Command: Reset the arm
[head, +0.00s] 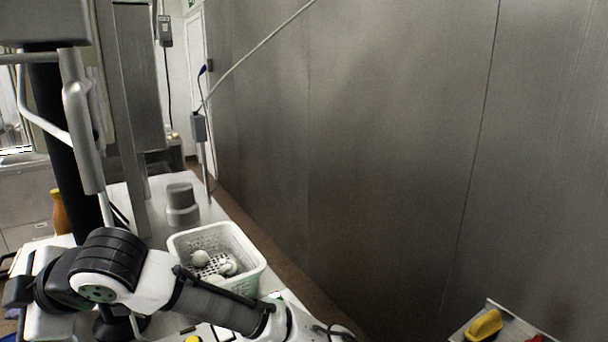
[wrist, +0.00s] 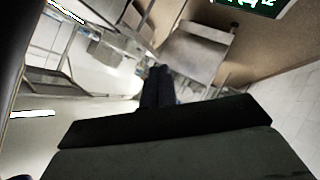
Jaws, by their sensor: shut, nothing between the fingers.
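My arm (head: 205,300) reaches across the bottom of the head view, from lower left to the bottom edge. Its end runs out of that view at the bottom. In the wrist view my gripper (wrist: 158,86) shows as two dark fingers pressed together, with nothing between them. The wrist camera looks out over the room toward a green exit sign (wrist: 252,6) and metal furniture, so the gripper is tilted away from the tabletop.
A white perforated basket (head: 243,275) with several pale round items stands just behind my arm. A grey stacked container (head: 181,203) stands farther back. A tall metal wall (head: 390,140) fills the right. A tray (head: 461,335) with a yellow item (head: 484,325) is at lower right.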

